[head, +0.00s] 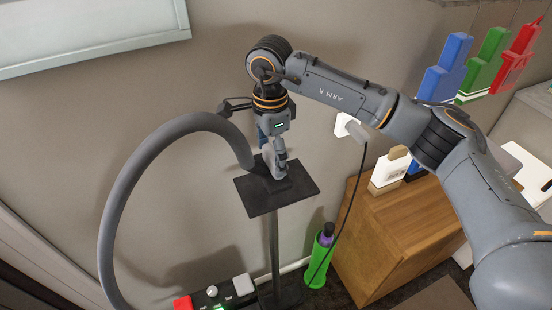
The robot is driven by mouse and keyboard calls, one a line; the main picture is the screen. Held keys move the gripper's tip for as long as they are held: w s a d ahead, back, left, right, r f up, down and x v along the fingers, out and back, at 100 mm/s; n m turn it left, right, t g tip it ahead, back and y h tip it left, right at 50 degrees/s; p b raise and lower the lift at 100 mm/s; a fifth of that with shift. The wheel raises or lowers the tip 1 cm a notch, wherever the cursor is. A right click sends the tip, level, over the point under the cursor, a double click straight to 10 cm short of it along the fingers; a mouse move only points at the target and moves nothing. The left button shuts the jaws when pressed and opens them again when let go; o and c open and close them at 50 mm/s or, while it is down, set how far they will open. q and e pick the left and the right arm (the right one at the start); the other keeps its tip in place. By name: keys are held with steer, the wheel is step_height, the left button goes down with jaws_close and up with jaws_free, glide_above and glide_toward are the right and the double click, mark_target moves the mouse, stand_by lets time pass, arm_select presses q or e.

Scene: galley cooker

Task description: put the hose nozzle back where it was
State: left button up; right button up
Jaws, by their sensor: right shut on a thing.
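A thick grey hose (125,180) arches up from the lower left and bends down to the black plate of a stand (258,203). Its nozzle end, dark and mostly hidden by my gripper, is at the plate. My right gripper (277,172) points down over the plate and is shut on the hose nozzle. I cannot tell whether the nozzle touches the plate. My left gripper is not in view.
A dark bracket (236,105) shows behind my right wrist. A wooden cabinet (395,235) stands right, with small boxes on top. A green holder with a bottle (321,255) is beside it. A box with a red button (183,303) is low at left. Blue, green and red pieces (487,62) hang upper right.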

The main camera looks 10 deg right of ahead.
steer(key=shift+w+d+f, duration=0.3)
steer(key=shift+w+f, duration=0.1)
steer(key=shift+f, duration=0.2)
steer(key=f+p, duration=0.1)
steer(key=f, duration=0.1)
steer(key=f+p, duration=0.1)
steer(key=shift+w+d+f+p, duration=0.25)
steer(key=shift+d+f+p, duration=0.05)
steer(key=shift+d+f, duration=0.05)
steer(key=shift+f, duration=0.2)
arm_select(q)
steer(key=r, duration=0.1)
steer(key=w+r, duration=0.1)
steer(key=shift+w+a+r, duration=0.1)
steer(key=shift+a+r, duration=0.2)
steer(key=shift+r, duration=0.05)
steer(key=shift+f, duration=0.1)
arm_select(e)
steer(key=shift+f, duration=0.1)
steer(key=o, duration=1)
